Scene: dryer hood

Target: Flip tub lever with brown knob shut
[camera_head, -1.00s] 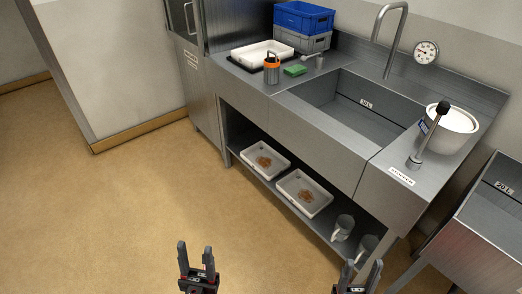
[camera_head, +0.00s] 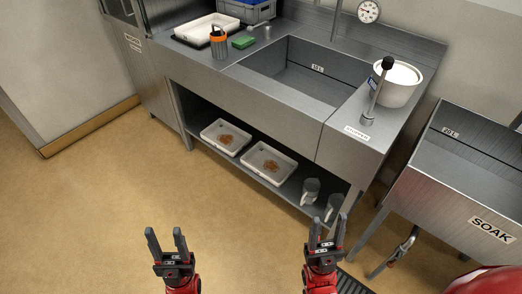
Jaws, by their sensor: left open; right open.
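The steel tub (camera_head: 440,190) labelled SOAK stands at the right. My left gripper (camera_head: 166,235) is open and empty over the floor at the bottom, far left of the tub. My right gripper (camera_head: 328,222) is open and empty in front of the shelf's right end, left of the fitting.
A steel sink counter (camera_head: 230,95) fills the middle back, with a white pot (camera_head: 397,84), an orange-topped container (camera_head: 218,43) and a green sponge (camera_head: 244,42). Trays (camera_head: 269,163) and metal jugs (camera_head: 310,190) sit on its lower shelf. A dark floor grate (camera_head: 350,283) lies below. The floor at left is clear.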

